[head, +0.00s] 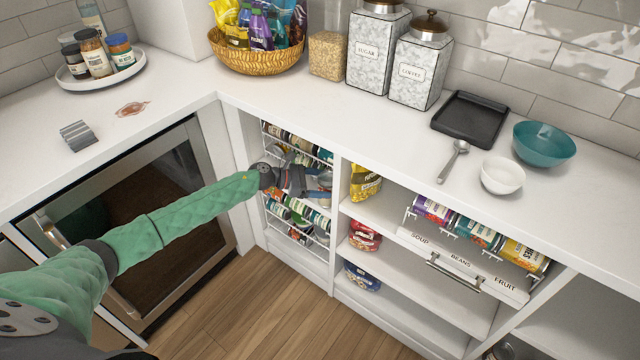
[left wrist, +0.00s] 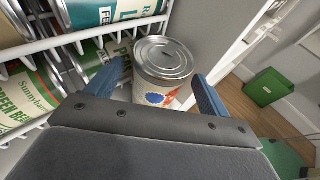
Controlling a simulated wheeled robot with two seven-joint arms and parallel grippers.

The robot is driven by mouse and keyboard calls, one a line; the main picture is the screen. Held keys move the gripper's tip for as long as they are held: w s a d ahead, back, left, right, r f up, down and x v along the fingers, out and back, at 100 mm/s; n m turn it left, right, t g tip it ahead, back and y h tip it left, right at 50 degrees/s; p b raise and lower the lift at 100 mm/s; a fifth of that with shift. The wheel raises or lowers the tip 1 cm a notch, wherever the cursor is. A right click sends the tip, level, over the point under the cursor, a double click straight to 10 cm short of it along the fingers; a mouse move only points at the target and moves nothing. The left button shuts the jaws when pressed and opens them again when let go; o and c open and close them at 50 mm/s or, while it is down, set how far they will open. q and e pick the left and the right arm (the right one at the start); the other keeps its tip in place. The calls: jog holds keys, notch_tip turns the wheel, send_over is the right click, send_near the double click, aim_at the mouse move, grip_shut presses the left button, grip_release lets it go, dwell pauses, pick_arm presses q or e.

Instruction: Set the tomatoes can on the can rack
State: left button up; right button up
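My left gripper (head: 300,182) reaches into the left cabinet bay, in front of the white wire can rack (head: 274,226). In the left wrist view its two blue fingers (left wrist: 165,88) lie on either side of a can with a silver lid (left wrist: 165,58). My right gripper is not in view.
A cabinet divider (head: 337,225) stands close on the right of the gripper. Beyond it are shelves with bags and a labelled soup, beans and fruit rack (head: 460,262). The countertop (head: 290,100) above carries canisters, a basket and bowls. A green box (left wrist: 264,86) stands on the floor.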

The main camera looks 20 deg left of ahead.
pick_arm(q)
jog(key=shift+r, duration=0.1)
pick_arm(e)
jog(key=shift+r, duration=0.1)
